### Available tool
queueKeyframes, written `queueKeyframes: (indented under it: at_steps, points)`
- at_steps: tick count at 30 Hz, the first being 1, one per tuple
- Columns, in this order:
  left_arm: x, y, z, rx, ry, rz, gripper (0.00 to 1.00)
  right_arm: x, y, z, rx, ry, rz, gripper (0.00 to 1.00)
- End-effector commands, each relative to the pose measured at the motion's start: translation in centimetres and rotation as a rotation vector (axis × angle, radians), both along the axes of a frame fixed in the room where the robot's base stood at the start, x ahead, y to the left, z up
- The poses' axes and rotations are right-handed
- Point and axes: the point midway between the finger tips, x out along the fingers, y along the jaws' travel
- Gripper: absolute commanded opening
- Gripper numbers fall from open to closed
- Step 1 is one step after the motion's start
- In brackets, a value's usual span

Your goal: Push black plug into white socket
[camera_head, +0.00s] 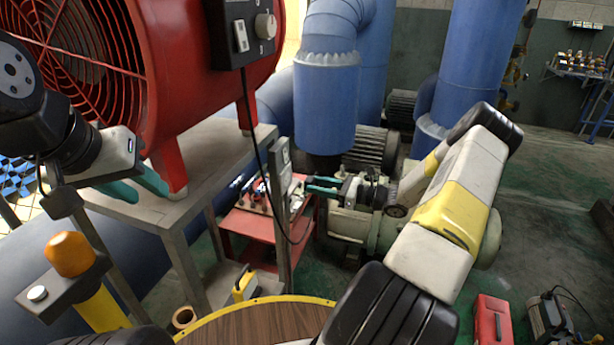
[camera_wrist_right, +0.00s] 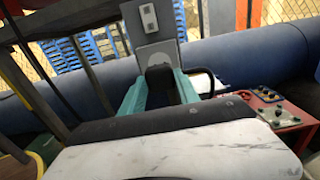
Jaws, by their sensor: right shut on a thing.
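The black plug (camera_wrist_right: 160,85) sits between the teal fingers of my right gripper (camera_wrist_right: 168,92) in the right wrist view. My right gripper also shows in the head view (camera_head: 322,186), shut on the plug, just right of the grey post. The white socket (camera_wrist_right: 148,17) is on the post, above the plug in the wrist view; in the head view the post's plate (camera_head: 285,154) is seen edge-on. A paler plate (camera_wrist_right: 158,53) lies directly behind the plug; contact cannot be told.
A black cable (camera_head: 258,150) hangs from the switch box (camera_head: 245,32) on the red fan (camera_head: 100,60) and loops toward my right gripper. A red cart (camera_head: 250,226) stands behind the post. Blue pipes (camera_head: 325,105) and a pump (camera_head: 355,225) are close by. A red toolbox (camera_head: 492,320) is on the floor.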

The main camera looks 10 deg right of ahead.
Motion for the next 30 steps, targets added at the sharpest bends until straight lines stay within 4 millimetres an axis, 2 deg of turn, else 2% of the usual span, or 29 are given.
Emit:
queueKeyframes:
  at_steps: [16, 30]
  points:
    - [0.0, 0.0, 0.0, 0.0, 0.0, 0.0, 0.36, 2.6, 3.9, 0.0, -0.001, -0.002, 0.002, 0.02]
    - [0.0, 0.0, 0.0, 0.0, 0.0, 0.0, 0.36, 2.9, 4.3, 0.0, -0.001, -0.001, 0.0, 0.02]
